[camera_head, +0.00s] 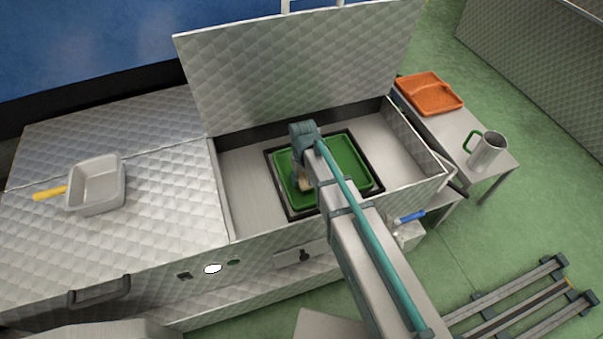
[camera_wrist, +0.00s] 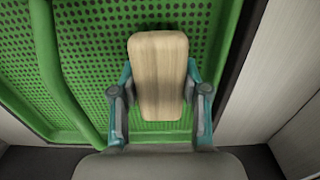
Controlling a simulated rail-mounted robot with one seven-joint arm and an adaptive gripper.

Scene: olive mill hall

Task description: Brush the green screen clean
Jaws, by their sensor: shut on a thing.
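The green screen (camera_head: 345,157) lies in a dark square frame inside the open metal bin of the machine. It fills much of the wrist view (camera_wrist: 90,60) as a green plate with rows of round holes and a raised rib. My gripper (camera_wrist: 160,95) is shut on a pale wooden block-like handle (camera_wrist: 158,75), taken to be the brush. In the head view my gripper (camera_head: 303,185) is over the left part of the screen, largely hidden by my arm. Any bristles, and whether they touch the screen, are hidden from view.
The machine's lid (camera_head: 300,65) stands open behind the bin. A grey tub (camera_head: 97,190) with a yellow handle sits on the left top. On the right a side table holds an orange tray (camera_head: 430,92) and a metal jug (camera_head: 487,152). A blue-handled tool (camera_head: 410,216) is at the right front.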

